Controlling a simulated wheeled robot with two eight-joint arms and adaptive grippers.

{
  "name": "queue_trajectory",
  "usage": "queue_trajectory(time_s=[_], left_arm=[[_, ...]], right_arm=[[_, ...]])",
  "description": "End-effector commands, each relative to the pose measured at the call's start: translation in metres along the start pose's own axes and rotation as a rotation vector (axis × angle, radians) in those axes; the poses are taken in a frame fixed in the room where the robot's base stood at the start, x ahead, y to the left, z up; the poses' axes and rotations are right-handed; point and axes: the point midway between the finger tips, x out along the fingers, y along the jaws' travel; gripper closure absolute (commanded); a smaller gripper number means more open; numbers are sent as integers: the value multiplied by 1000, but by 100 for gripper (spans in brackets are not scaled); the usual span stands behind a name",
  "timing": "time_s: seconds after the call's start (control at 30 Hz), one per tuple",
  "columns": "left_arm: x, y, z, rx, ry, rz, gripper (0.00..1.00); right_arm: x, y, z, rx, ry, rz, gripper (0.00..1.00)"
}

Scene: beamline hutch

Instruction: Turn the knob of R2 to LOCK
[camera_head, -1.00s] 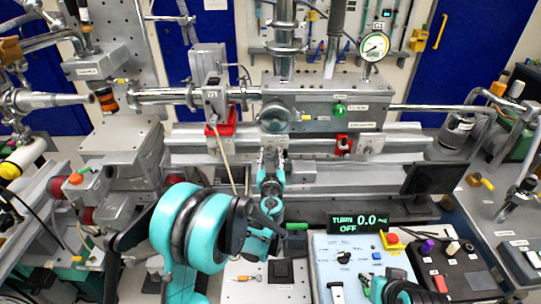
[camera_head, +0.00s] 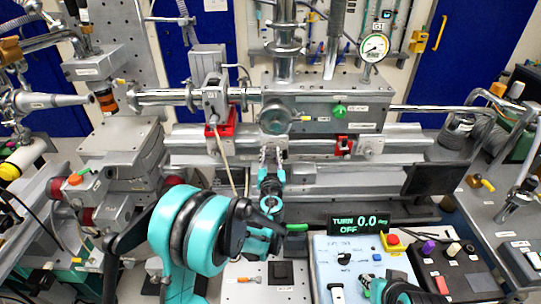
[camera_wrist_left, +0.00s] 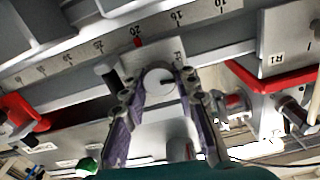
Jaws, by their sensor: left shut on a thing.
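In the left wrist view, a round pale knob (camera_wrist_left: 160,82) with a dark mark sits on a grey block under the scale. A small label beside it is partly cut off and hard to read. My left gripper (camera_wrist_left: 158,88) has its two purple-padded fingers on either side of the knob, shut on it. In the head view my left gripper (camera_head: 272,158) reaches the front of the long grey rail, and hides the knob. My right gripper (camera_head: 398,290) shows only in part at the bottom edge; its fingers are not clear.
A block labelled R1 (camera_wrist_left: 280,50) with a red edge is right of the knob. A red clamp (camera_wrist_left: 22,118) is to the left. In the head view a display (camera_head: 358,221) reads TURN 0.0, OFF. A dark monitor (camera_head: 433,179) stands to the right.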

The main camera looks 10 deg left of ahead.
Motion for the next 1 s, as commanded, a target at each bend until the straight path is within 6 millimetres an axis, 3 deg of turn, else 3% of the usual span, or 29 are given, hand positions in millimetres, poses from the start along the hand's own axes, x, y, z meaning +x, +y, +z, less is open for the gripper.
queue_trajectory(time_s=[1.0], left_arm=[[0,3,2,929,0,0,100]], right_arm=[[19,0,14,0,0,0,77]])
